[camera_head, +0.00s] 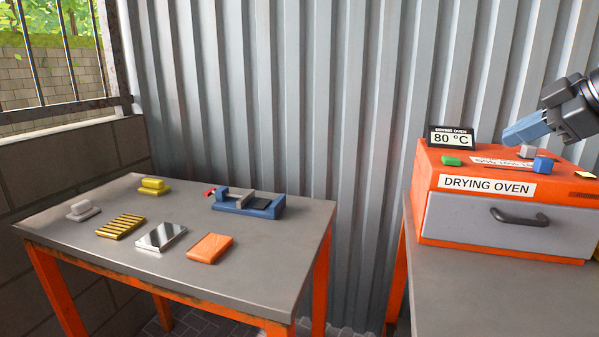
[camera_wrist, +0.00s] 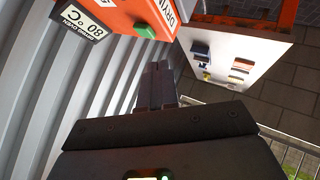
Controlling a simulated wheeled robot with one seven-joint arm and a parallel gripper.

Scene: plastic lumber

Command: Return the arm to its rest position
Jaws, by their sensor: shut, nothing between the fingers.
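My gripper (camera_head: 507,140) is at the upper right of the head view, above the top of the orange drying oven (camera_head: 427,184). Its blue-lit fingers point down and to the left, and it holds nothing. In the wrist view my gripper (camera_wrist: 157,70) shows with its dark fingers together. The oven (camera_wrist: 138,8) is at the top of the wrist view, apart from the fingers. The rest of the arm is mostly outside the head view.
A green block (camera_head: 451,160), a blue cube (camera_head: 543,165), a grey cube (camera_head: 527,152) and a temperature sign (camera_head: 451,137) stand on the oven. A left table (camera_head: 262,280) holds a blue vise (camera_head: 247,204) and several small pieces. A corrugated wall (camera_head: 290,90) stands behind.

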